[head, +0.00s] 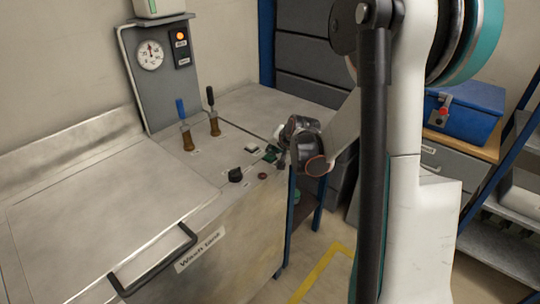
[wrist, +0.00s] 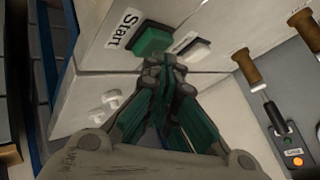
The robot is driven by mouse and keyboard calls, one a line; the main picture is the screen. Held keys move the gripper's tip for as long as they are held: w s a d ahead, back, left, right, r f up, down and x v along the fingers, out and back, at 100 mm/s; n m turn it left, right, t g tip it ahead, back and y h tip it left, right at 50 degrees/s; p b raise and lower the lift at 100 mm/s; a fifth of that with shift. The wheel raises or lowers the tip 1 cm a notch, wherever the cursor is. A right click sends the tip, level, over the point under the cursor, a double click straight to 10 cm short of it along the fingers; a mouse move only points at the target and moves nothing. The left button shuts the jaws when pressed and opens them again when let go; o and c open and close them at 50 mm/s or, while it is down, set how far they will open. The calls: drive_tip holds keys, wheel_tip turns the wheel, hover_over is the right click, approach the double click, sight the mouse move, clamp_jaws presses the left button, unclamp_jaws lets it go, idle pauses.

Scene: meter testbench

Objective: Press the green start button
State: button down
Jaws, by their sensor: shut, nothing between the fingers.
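The green start button (wrist: 153,39) is a square green cap in the pale panel, beside its "Start" label (wrist: 123,28) in the wrist view. My gripper (wrist: 167,65) is shut and empty, its teal fingers together. The fingertips appear just below the button in that picture and partly overlap its lower edge. I cannot tell whether they touch it. In the head view my gripper (head: 281,155) is at the right end of the control row, at the bench corner. It hides part of the button area there.
A white button (head: 251,149), a black knob (head: 235,175) and a small dark reddish button (head: 262,176) are close by. A gauge (head: 150,55) and lit orange lamp (head: 180,36) are on the upright panel.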

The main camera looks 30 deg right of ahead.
drive_tip(key=shift+r+p, duration=0.35)
drive_tip(key=shift+r, duration=0.35)
drive_tip(key=shift+r+p, duration=1.75)
drive_tip(key=shift+r, duration=0.75)
drive_tip(key=shift+a, duration=0.1)
